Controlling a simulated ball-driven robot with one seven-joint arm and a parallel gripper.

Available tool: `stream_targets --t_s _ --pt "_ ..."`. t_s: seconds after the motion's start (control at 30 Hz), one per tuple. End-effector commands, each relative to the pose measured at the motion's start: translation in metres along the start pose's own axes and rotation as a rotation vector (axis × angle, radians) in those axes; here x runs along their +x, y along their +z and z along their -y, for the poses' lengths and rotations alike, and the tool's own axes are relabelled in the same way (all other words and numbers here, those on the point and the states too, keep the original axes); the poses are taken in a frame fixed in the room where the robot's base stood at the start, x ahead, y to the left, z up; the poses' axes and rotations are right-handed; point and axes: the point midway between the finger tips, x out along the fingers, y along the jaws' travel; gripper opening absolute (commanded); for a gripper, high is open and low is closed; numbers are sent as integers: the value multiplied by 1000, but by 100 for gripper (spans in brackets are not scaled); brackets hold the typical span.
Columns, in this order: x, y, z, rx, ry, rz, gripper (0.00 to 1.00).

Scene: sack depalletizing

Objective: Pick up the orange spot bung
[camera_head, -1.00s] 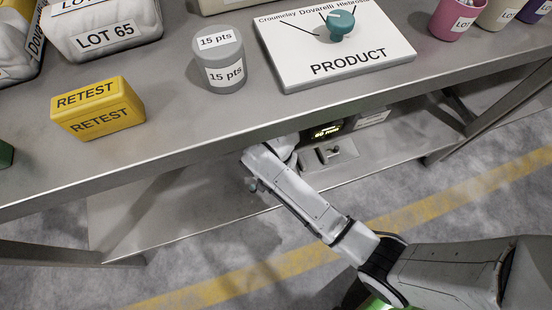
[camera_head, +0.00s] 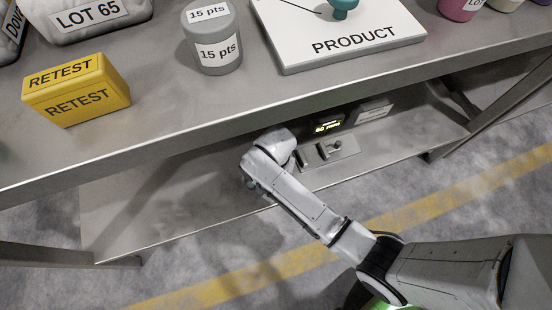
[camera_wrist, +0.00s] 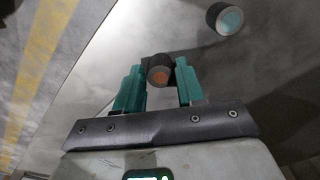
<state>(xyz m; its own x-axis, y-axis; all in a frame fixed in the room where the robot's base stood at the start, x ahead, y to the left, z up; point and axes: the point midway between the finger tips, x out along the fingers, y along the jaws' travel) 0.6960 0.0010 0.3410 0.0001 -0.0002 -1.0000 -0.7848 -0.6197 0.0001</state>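The orange spot bung (camera_wrist: 159,75) is a small dark cylinder with an orange spot on its end, seen in the wrist view. It sits between the two teal fingertips of my gripper (camera_wrist: 162,68). In the head view, my gripper (camera_head: 250,184) is low by the lower shelf, mostly hidden behind my wrist, and the bung does not show.
A similar bung with a teal spot (camera_wrist: 228,20) stands apart at the upper right of the wrist view. The lower shelf (camera_head: 130,225) lies under the tabletop (camera_head: 180,105), whose front edge overhangs. A yellow RETEST box (camera_head: 75,92) and grey pot (camera_head: 211,40) stand above.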

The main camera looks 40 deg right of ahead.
Motion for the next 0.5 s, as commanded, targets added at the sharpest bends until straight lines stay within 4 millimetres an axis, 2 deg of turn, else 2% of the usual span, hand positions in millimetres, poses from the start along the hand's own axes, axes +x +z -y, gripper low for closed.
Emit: stream_targets --t_s 0.07,0.37,0.5 --pt "0 0 0 0 0 0 30" --pt "0 0 0 0 0 0 2" --pt "0 0 0 0 0 0 1"
